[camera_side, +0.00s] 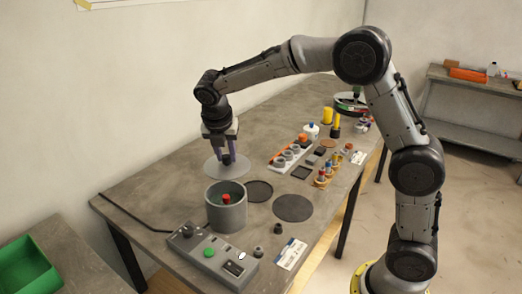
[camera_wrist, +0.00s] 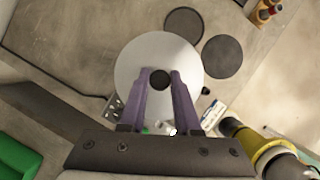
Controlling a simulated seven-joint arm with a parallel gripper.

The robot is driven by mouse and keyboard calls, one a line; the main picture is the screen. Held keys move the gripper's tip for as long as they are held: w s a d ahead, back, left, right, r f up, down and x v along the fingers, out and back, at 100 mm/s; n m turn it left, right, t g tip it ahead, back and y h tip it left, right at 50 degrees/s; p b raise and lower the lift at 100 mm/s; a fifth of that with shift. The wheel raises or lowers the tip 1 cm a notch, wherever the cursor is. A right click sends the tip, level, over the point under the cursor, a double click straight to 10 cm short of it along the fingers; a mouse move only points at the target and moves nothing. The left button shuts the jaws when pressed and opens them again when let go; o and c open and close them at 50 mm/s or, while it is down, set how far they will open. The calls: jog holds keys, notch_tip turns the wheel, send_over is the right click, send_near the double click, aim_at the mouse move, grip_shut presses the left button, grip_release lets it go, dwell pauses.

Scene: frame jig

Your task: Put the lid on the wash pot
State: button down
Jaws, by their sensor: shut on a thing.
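The lid (camera_side: 212,170) is a flat light grey disc with a dark knob (camera_wrist: 160,80). My gripper (camera_side: 228,159) is shut on this knob, with a purple finger on each side of it in the wrist view. The lid looks roughly level, and its exact height over the table is hard to tell. The wash pot (camera_side: 227,216) is an open grey cylinder on the table, in front of the lid in the side view. Something green and a red-topped piece show inside the pot. In the wrist view the lid (camera_wrist: 137,62) hides what lies beneath it, and I cannot make out the pot.
A control box (camera_side: 208,256) with a green button stands in front of the pot. A dark rimmed disc (camera_side: 258,191) and a flat dark disc (camera_side: 293,208) lie right of the pot. A white tray of parts (camera_side: 283,160) and small coloured pieces stand farther back. A green bin (camera_side: 28,268) is at lower left.

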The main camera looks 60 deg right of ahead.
aim_at(223, 171)
jog(key=shift+w+a+f, duration=0.2)
jog(key=shift+a+f, duration=0.45)
jog(key=shift+f, duration=2.6)
jog(key=shift+f, duration=0.1)
jog(key=shift+f, duration=0.7)
jog(key=shift+c, duration=1.9)
grip_release()
jog(key=shift+r, duration=0.15)
